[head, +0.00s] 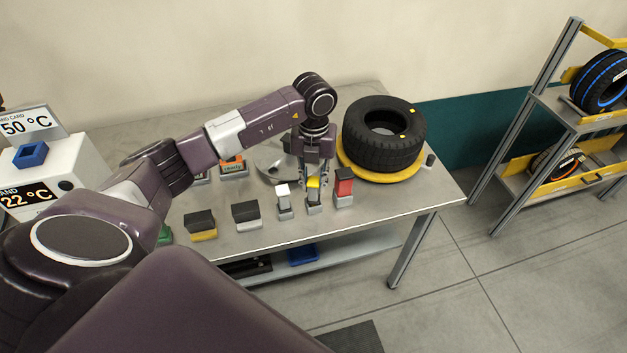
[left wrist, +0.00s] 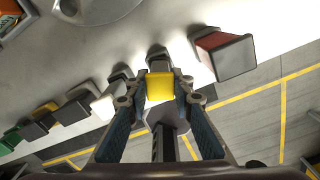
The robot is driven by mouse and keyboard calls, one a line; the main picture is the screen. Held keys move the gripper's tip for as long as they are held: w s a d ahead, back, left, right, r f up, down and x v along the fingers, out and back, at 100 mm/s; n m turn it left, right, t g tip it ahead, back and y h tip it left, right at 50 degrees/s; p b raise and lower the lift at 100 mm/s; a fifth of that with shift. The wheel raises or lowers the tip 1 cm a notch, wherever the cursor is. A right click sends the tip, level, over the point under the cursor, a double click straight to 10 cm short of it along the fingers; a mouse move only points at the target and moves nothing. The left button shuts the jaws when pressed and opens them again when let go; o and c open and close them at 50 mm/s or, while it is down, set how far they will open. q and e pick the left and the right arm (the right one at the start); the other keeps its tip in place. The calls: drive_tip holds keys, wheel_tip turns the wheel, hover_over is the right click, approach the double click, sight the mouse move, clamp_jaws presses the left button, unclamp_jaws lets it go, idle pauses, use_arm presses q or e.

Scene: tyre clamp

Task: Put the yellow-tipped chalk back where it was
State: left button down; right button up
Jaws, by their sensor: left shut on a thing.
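The yellow-tipped chalk (head: 313,183) is upright between the fingers of my left gripper (head: 315,164), right above or in a small grey holder (head: 315,208) on the metal table. I cannot tell whether its lower end is seated. In the left wrist view the yellow block (left wrist: 160,87) sits between the two fingers of my left gripper (left wrist: 160,92), which are shut on it. A white-tipped piece (head: 283,190) stands in a holder to the left, and a red one (head: 344,184) stands in a holder to the right. My right gripper is not in view.
A tyre (head: 385,150) lies on a yellow ring (head: 355,172) at the back right. Dark blocks with white (head: 246,213) and yellow (head: 201,226) parts sit to the left along the table. A rack (head: 530,110) with tyres stands at right.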

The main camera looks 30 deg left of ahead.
use_arm(q)
drive_tip(key=shift+f+b, duration=0.35)
drive_tip(key=shift+f, duration=0.05)
drive_tip(key=c, duration=1.7)
unclamp_jaws()
drive_tip(key=shift+r, duration=0.1)
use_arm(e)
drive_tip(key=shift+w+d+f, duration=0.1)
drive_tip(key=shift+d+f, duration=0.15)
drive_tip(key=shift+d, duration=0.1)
use_arm(q)
drive_tip(key=shift+r, duration=0.1)
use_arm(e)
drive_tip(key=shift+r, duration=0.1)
use_arm(q)
drive_tip(key=shift+r+p, duration=0.3)
drive_tip(key=shift+p, duration=0.1)
drive_tip(key=shift+r+b, duration=1.6)
drive_tip(key=shift+r, duration=4.35)
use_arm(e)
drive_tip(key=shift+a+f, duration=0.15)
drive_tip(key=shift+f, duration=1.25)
use_arm(q)
drive_tip(key=shift+d, duration=0.15)
